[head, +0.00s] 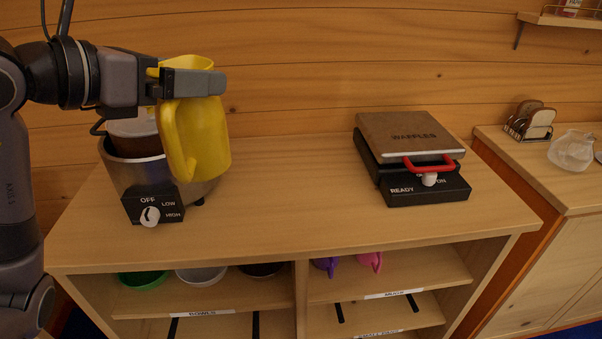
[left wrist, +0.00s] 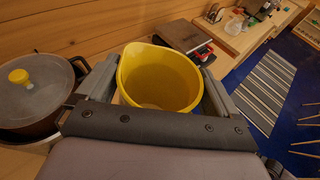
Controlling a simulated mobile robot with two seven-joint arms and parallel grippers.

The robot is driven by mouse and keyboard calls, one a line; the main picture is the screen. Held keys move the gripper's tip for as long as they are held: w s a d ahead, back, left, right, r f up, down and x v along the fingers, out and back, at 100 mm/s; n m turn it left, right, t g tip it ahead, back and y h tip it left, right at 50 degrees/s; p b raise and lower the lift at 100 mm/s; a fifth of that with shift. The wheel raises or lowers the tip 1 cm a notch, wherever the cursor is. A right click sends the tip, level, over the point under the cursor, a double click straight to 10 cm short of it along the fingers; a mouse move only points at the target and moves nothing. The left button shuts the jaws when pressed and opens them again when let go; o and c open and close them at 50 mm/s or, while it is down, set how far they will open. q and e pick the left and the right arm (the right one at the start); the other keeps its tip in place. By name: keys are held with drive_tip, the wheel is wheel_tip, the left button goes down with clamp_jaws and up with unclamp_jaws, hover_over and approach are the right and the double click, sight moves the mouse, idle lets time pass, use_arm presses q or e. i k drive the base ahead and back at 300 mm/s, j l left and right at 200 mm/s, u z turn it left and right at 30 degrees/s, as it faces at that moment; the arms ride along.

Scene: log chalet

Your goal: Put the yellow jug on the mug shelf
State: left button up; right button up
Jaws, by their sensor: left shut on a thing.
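The yellow jug (head: 202,137) is upright in the head view, in front of the slow cooker and above the counter. My left gripper (head: 195,83) is shut on the jug near its rim. In the left wrist view the jug (left wrist: 160,80) shows from above between the two fingers, and its inside looks empty. The mug shelf (head: 415,277) is the upper right compartment under the counter top. A purple mug (head: 327,265) and a pink mug (head: 371,261) stand on it, partly hidden by the counter top. My right gripper is not in view.
The slow cooker (head: 150,185) stands at the counter's left. A waffle maker (head: 410,150) with a red handle stands at the right. Bowls (head: 200,273) fill the upper left compartment. The counter top (head: 290,200) is clear between the appliances. A toast rack and glass jar stand on the right cabinet.

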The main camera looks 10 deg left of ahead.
sight(429, 253)
drive_tip(key=i+l, duration=0.65)
drive_tip(key=i, duration=0.1)
